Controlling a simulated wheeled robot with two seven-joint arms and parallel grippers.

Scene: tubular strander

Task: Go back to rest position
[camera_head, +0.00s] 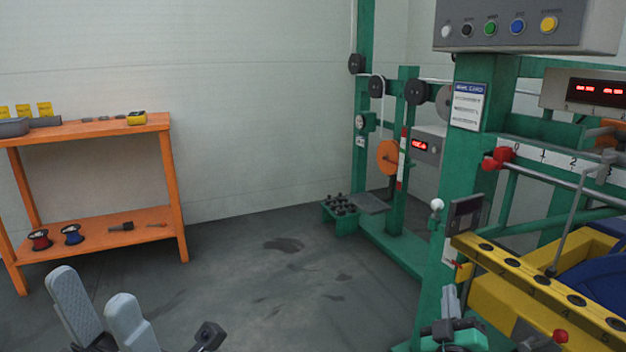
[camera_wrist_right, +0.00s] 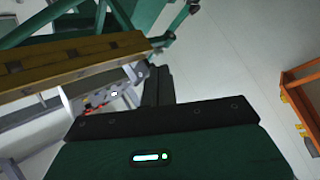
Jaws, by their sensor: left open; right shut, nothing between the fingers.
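My left gripper (camera_head: 102,312) shows at the bottom left of the head view. Its two grey fingers stand apart with nothing between them, above the floor in front of the orange bench. My right gripper (camera_head: 450,302) is low at the right of the head view, close to the front of the green machine and left of the yellow rail. Its fingers are shut and hold nothing. In the right wrist view the shut fingers (camera_wrist_right: 158,86) are dark, with the yellow rail (camera_wrist_right: 70,62) just beyond them to the left. Whether they touch the rail cannot be told.
The green strander (camera_head: 480,135) with its yellow rail (camera_head: 540,283) fills the right side. A red-capped lever (camera_head: 497,158) sticks out there. An orange bench (camera_head: 95,129) with spools and small parts stands at the left. The grey floor (camera_head: 280,290) between them is open.

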